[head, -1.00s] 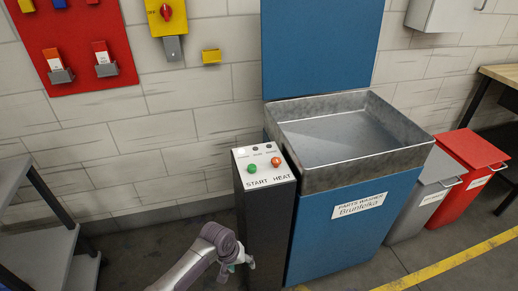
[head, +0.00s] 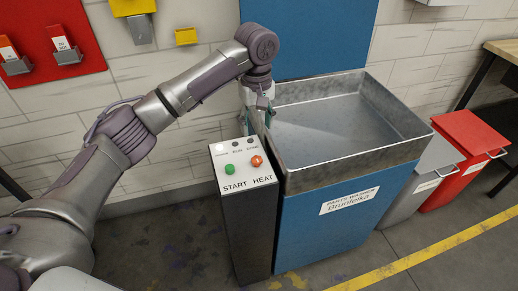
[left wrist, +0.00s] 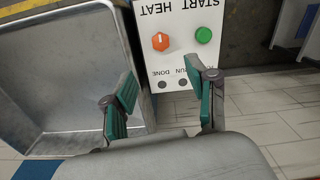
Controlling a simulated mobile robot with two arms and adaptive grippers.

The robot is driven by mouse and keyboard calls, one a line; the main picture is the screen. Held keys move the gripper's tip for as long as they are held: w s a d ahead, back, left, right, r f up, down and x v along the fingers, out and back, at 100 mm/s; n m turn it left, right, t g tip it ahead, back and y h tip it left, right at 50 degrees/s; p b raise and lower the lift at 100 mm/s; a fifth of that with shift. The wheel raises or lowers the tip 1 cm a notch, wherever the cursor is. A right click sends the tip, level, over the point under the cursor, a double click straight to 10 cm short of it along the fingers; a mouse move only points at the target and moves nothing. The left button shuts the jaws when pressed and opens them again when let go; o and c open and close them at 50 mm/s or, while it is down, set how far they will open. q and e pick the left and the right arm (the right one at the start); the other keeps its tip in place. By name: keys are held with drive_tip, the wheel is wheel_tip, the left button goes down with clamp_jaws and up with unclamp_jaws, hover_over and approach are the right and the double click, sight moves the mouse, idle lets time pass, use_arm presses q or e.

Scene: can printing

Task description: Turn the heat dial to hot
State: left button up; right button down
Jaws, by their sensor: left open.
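The heat dial (head: 257,161) is an orange-red knob with a pale pointer mark, on the white top panel (head: 243,181) of a dark pedestal, above the word HEAT. In the left wrist view the dial (left wrist: 160,41) shows upside down, between and beyond the fingers. A green START button (head: 230,169) is beside it. My left gripper (head: 261,112) is above and behind the panel, near the basin's left wall. In the left wrist view its teal fingers (left wrist: 166,103) are apart with nothing between them, and clear of the dial. My right gripper is not in view.
The parts washer's metal basin (head: 290,172) stands right of the pedestal on a blue cabinet (head: 300,235). Grey (head: 405,205) and red (head: 449,190) bins stand further right. A tiled wall is behind. Floor in front is clear.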

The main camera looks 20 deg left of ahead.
sight(257, 159)
use_arm(q)
drive_tip(key=f, duration=0.1)
drive_tip(key=s+f, duration=0.1)
drive_tip(key=f, duration=0.1)
drive_tip(key=shift+s+f, duration=0.15)
drive_tip(key=shift+s, duration=0.05)
drive_tip(key=shift+w+f, duration=0.2)
drive_tip(key=shift+f, duration=0.9)
drive_tip(key=f, duration=0.3)
drive_tip(key=shift+w+f+p, duration=0.2)
drive_tip(key=shift+w+p, duration=0.1)
drive_tip(key=shift+p, duration=0.05)
wheel_tip(257, 159, down, 2)
drive_tip(key=shift+s+f, duration=0.1)
drive_tip(key=shift+s, duration=0.05)
drive_tip(key=shift+f, duration=0.1)
drive_tip(key=shift+c, duration=1.7)
clamp_jaws()
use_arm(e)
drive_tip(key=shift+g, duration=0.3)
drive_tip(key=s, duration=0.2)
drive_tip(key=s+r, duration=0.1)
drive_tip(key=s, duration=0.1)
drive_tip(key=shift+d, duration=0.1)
